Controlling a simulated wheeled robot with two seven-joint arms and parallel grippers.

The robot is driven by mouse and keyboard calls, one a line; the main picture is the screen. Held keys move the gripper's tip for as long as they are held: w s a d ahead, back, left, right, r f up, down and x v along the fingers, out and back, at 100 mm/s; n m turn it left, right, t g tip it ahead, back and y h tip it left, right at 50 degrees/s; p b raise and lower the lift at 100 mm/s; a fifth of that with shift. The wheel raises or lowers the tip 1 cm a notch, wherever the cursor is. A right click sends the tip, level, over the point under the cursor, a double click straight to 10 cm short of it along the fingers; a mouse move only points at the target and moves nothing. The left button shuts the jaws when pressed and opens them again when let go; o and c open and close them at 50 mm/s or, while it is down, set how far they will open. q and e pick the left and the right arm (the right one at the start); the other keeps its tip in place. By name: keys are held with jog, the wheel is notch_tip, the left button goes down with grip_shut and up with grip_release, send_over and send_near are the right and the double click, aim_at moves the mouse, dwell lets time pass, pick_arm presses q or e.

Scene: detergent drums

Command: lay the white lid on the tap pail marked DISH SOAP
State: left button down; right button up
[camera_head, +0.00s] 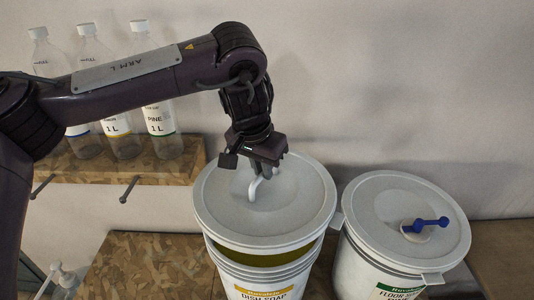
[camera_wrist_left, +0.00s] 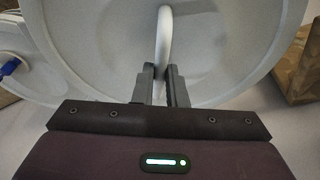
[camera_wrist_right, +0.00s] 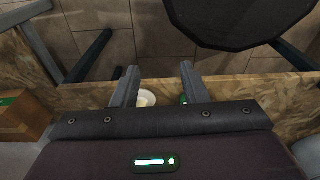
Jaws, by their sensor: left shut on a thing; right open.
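The white lid (camera_head: 225,205) is in the head view, held by its upright white handle in my left gripper (camera_head: 262,168). The DISH SOAP pail (camera_head: 262,280) stands directly below it. A gap with yellow-green showing lies between the lid and the pail's rim at the front and right, so the lid hangs a little above the pail. In the left wrist view the jaws (camera_wrist_left: 162,88) are shut on the lid's handle (camera_wrist_left: 163,40). My right gripper (camera_wrist_right: 158,85) shows only in the right wrist view, open, with nothing between its fingers.
A FLOOR pail (camera_head: 360,270) with its own lid and a blue tap piece (camera_head: 428,223) on top stands close on the right. Several clear bottles (camera_head: 152,100) stand on a wooden shelf (camera_head: 175,168) at the back left. Bare wooden worktop (camera_head: 145,265) lies left of the pail.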

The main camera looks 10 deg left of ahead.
aim_at(262, 189)
pick_arm(q)
jog(key=shift+s+f, duration=0.5)
jog(key=shift+f, duration=0.35)
jog(key=b+x, duration=0.1)
jog(key=x, duration=0.2)
jog(key=shift+a, duration=0.15)
jog(key=shift+f+b, duration=0.4)
jog(key=shift+b, duration=0.15)
jog(key=shift+s+f, duration=0.1)
jog(key=shift+s, duration=0.05)
pick_arm(e)
jog(key=shift+s+d+f, duration=0.15)
jog(key=shift+s+f, duration=0.2)
jog(key=shift+f, duration=0.2)
jog(key=shift+s+d+f, duration=0.1)
jog(key=shift+s+f, duration=0.25)
jog(key=shift+f, duration=0.2)
jog(key=shift+s+a, duration=0.15)
jog(key=shift+s, duration=0.25)
pick_arm(q)
jog(key=shift+p, duration=0.3)
pick_arm(e)
jog(key=shift+r, duration=0.3)
pick_arm(q)
jog(key=shift+f, duration=0.4)
pick_arm(e)
jog(key=shift+f, duration=0.1)
